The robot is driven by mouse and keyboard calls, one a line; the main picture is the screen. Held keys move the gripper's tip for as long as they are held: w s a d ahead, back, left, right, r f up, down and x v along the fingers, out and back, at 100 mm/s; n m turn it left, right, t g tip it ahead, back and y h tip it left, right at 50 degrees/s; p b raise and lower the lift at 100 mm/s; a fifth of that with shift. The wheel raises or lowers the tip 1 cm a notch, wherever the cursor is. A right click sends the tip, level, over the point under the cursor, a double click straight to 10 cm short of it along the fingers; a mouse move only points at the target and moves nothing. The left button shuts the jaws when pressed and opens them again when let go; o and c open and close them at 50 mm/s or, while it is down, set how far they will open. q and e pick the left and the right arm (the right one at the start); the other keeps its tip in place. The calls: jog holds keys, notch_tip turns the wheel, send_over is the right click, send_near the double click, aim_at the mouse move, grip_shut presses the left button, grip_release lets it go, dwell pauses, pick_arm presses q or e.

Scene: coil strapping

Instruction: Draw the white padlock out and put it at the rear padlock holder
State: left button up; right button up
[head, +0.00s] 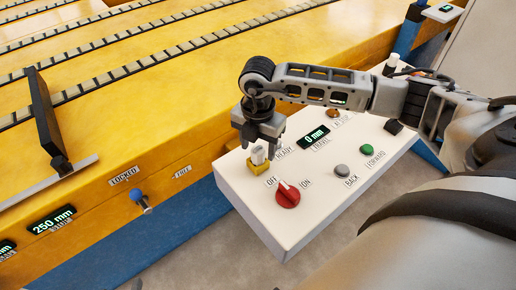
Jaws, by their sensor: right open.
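The white padlock (258,156) is a small pale piece standing in a yellow holder (263,168) on the control panel, behind the red knob. My right gripper (259,147) is open and points down at the padlock, its fingers close around its upper part. I cannot tell whether they touch it. My left gripper is not in view. The rear padlock holder cannot be made out for certain; a small white piece (392,61) shows at the panel's far end, partly behind my right arm.
The white control panel (245,213) carries a red OFF/ON knob (287,195), a grey BACK button (341,171), a green FORWARD button (367,149) and a 0 mm display (314,135). A yellow machine bed (150,110) with an upright dark plate (45,115) fills the left.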

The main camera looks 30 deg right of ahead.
jog(key=shift+f, duration=0.9)
grip_shut()
jog(key=shift+r+p, duration=0.55)
jog(key=shift+r, duration=0.1)
